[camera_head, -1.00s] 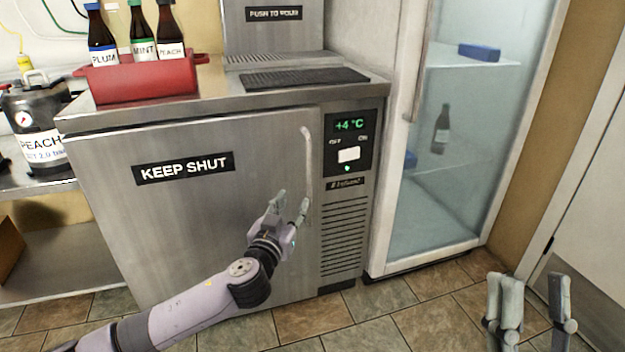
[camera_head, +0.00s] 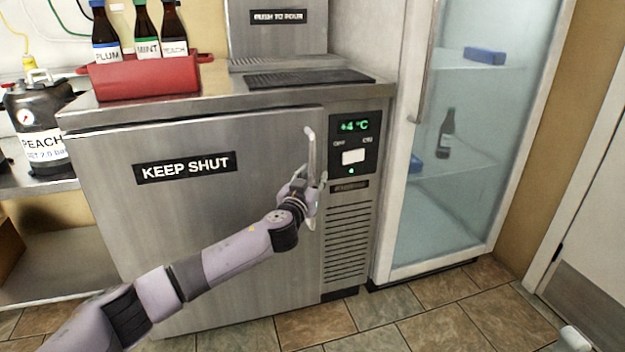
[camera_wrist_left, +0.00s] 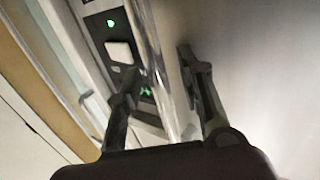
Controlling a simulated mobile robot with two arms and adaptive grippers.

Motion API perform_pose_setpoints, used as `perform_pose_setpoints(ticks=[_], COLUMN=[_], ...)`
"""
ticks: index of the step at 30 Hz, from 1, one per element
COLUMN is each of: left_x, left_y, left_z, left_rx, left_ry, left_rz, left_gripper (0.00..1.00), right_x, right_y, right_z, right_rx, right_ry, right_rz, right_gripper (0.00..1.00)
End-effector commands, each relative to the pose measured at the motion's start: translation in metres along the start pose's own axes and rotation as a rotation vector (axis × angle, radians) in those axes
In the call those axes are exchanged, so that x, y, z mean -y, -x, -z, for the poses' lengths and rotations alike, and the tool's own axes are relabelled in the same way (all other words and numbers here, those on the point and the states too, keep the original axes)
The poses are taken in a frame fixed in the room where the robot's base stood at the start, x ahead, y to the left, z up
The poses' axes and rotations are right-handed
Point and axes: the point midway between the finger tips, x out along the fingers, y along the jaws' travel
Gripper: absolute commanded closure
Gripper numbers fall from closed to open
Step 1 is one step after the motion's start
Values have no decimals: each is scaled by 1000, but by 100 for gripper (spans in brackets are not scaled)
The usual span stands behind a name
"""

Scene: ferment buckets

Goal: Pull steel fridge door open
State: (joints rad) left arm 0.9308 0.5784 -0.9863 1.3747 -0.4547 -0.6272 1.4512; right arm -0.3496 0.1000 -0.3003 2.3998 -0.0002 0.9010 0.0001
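The steel fridge door (camera_head: 215,230) carries a "KEEP SHUT" label and looks closed against its cabinet. Its vertical bar handle (camera_head: 310,148) is at the door's right edge. My left gripper (camera_head: 309,186) is at the lower half of the handle. In the left wrist view the handle (camera_wrist_left: 152,50) runs between the two fingers of my left gripper (camera_wrist_left: 160,75), with gaps visible beside it, so the fingers look open around it. Only a small piece of my right gripper (camera_head: 575,339) shows at the bottom right edge; its fingers' state is hidden.
A control panel (camera_head: 354,145) reading +4 °C is right of the door. A glass-door fridge (camera_head: 470,170) stands further right. A red crate (camera_head: 145,79) with bottles sits on top. A black keg (camera_head: 38,130) stands left. The tiled floor in front is clear.

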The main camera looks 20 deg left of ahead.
Motion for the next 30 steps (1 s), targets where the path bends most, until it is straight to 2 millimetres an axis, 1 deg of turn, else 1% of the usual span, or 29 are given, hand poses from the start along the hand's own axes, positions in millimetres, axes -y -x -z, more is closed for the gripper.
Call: perform_pose_setpoints(ticks=[5, 18, 21, 30], left_x=[0, 0, 0, 0], left_y=[0, 0, 0, 0], left_z=[0, 0, 0, 0], left_rx=[0, 0, 0, 0], left_ry=[0, -1, -1, -1], left_rz=[0, 0, 0, 1], left_gripper=[65, 95, 100, 100], right_x=[0, 0, 0, 0], right_y=[0, 0, 0, 0], right_z=[0, 0, 0, 0], right_rx=[1, 1, 2, 2], right_ry=[0, 0, 0, 0], right_rz=[0, 0, 0, 0], right_gripper=[60, 60, 60, 60])
